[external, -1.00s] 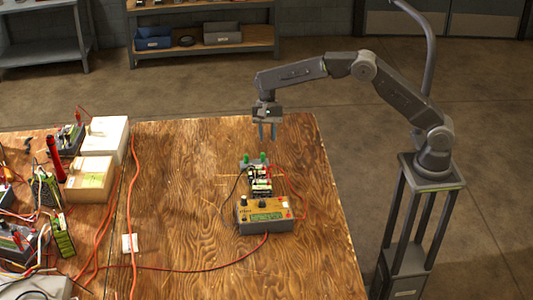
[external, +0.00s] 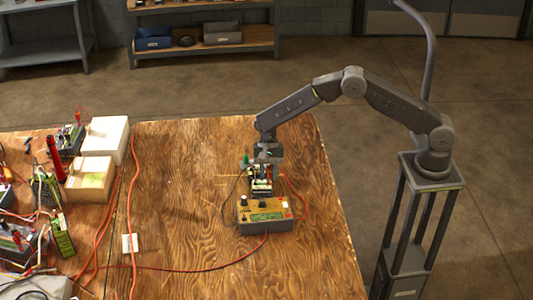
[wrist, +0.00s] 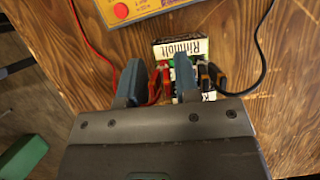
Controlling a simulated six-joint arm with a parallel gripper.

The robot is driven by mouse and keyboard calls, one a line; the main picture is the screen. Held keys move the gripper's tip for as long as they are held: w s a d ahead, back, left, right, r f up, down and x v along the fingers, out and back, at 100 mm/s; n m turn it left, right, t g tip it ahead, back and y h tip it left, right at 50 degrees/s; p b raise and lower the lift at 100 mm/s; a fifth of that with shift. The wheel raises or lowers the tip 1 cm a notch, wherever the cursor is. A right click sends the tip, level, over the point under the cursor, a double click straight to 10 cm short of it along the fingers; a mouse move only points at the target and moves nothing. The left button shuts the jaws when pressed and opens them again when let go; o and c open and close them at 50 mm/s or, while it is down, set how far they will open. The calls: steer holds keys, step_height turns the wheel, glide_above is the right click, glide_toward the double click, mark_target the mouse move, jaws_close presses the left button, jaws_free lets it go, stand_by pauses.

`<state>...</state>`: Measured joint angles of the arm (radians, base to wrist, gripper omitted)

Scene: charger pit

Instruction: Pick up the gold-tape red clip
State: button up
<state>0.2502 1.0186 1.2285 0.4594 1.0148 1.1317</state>
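My gripper (external: 268,170) points down over the battery pack (external: 261,188) behind the charger on the wooden table. In the wrist view, its two blue-grey fingers (wrist: 160,68) are spread apart. Small red clips (wrist: 164,84) show in the gap between them, close to the right finger; I cannot tell which has gold tape, or whether a finger touches one. Black clips (wrist: 209,76) with orange parts sit just right of the right finger. The white-labelled battery (wrist: 190,48) lies past the fingertips. My gripper hides the lower part of the clips.
The tan charger (external: 265,213) stands in front of the battery, with red and black leads running to it. A green object (external: 245,158) is left of my gripper. White and tan boxes (external: 104,140) and cluttered devices fill the table's left side.

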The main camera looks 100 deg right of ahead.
steer(key=shift+a+f, duration=0.2)
steer(key=shift+f, duration=0.2)
steer(key=c, duration=0.5)
steer(key=shift+r, duration=0.5)
steer(key=r, duration=0.3)
steer(key=shift+s+a+r, duration=0.1)
steer(key=shift+a+r, duration=0.3)
steer(key=s+a+r, duration=0.3)
steer(key=a+r, duration=0.3)
steer(key=a, duration=0.4)
steer(key=shift+s+r, duration=0.15)
steer(key=shift+s, duration=0.2)
